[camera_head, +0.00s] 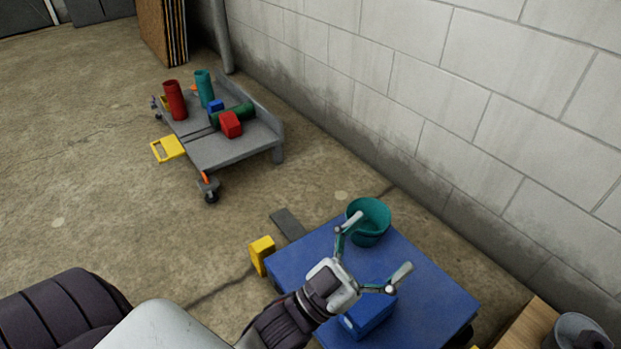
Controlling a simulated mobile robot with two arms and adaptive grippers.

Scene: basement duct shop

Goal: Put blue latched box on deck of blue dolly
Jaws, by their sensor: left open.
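The blue dolly's flat deck (425,288) fills the lower right, close to the wall. A blue box (372,316) is at the deck's near part, partly hidden by my left gripper. A small light patch shows on its front; I cannot tell if it is a latch. My left gripper (380,246) is open, its two fingers spread wide over the deck, with nothing seen between them. I cannot tell whether the right finger touches the box. A smaller blue block (215,107) lies on the grey cart. My right gripper is not in view.
A teal bucket (369,222) stands at the deck's far corner. A yellow block (261,255) is beside the deck's left edge. The grey cart (225,152) holds red, teal and green items. A grey pail (578,332) is at lower right. Floor between cart and dolly is mostly clear.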

